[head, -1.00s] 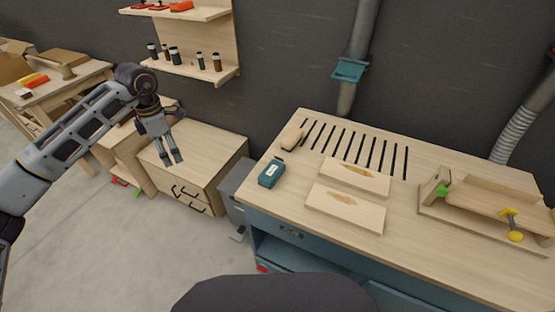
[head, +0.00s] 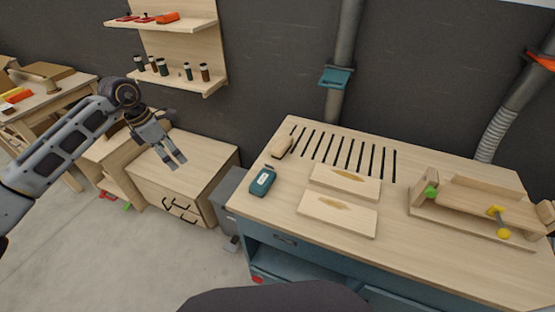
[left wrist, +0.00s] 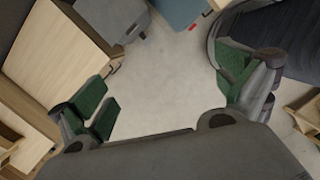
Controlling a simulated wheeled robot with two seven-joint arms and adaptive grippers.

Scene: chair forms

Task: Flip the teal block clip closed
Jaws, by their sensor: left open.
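A teal block (head: 262,181) with a small pale label lies on the wooden bench top near its left edge. A teal fitting (head: 336,77) sits around the grey vertical pipe behind the bench. I cannot tell which of the two is the block clip, or whether a clip is open or closed. My left gripper (head: 176,165) is open and empty, left of the bench in front of the drawer cabinet, apart from both teal things. In the left wrist view its green-padded fingers (left wrist: 170,92) are spread with bare floor between them. My right gripper is not in view.
Two pale boards (head: 338,212) lie mid-bench, near a slotted area (head: 345,152) and a wooden block (head: 279,146). A wooden jig (head: 470,210) with green and yellow knobs stands right. A drawer cabinet (head: 185,172) and a shelf with small bottles (head: 180,80) are left.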

